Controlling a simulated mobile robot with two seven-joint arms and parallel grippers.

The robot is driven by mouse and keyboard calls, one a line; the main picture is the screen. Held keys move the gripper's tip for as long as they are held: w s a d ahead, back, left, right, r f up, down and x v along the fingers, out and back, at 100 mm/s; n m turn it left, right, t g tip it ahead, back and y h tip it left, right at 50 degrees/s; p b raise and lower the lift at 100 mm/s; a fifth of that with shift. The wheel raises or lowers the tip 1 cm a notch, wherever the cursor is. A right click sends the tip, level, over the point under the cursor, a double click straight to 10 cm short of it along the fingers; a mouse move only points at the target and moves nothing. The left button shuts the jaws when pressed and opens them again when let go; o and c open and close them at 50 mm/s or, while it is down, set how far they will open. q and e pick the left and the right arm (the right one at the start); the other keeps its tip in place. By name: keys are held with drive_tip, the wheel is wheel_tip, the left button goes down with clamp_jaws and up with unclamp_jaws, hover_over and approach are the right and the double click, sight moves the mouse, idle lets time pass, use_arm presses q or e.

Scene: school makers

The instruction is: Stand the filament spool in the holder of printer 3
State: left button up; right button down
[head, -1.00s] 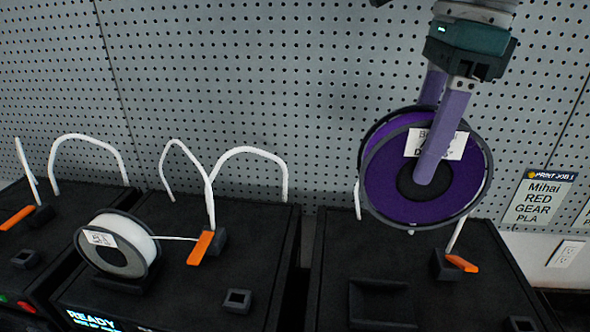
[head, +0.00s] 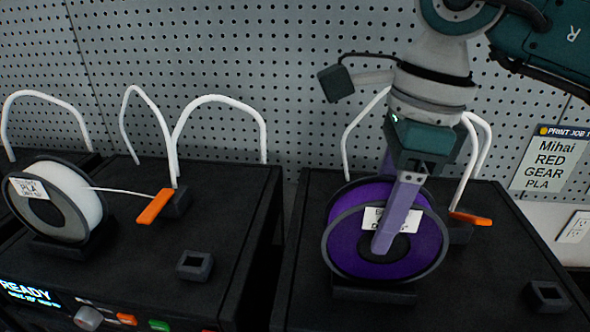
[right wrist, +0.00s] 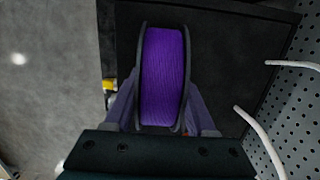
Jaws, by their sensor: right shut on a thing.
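The purple filament spool (head: 345,245) has black flanges and a white label, and it is upright. My right gripper (head: 392,232) is shut on it, with one finger across its front face. The right wrist view shows the purple winding (right wrist: 162,75) edge-on between my fingers. The spool's lower edge is at the black holder (head: 374,293) on top of the right-hand printer (head: 470,270). I cannot tell whether it is fully seated, since the spool hides most of the holder. My left gripper is not in view.
A white spool (head: 75,200) stands in the holder of the neighbouring printer (head: 225,215). White tubes (head: 470,160) arch behind the spool, and an orange lever (head: 470,218) is close on its right. A pegboard (head: 250,60) stands behind, with a print job card (head: 549,160) at right.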

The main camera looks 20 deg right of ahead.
drive_tip(key=shift+f, duration=0.35)
drive_tip(key=shift+w+r, duration=0.1)
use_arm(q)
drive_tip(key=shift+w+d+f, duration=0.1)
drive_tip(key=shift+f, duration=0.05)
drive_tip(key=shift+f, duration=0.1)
use_arm(e)
drive_tip(key=shift+f, duration=0.25)
drive_tip(key=shift+c, duration=1.1)
unclamp_jaws()
drive_tip(key=shift+r, duration=0.1)
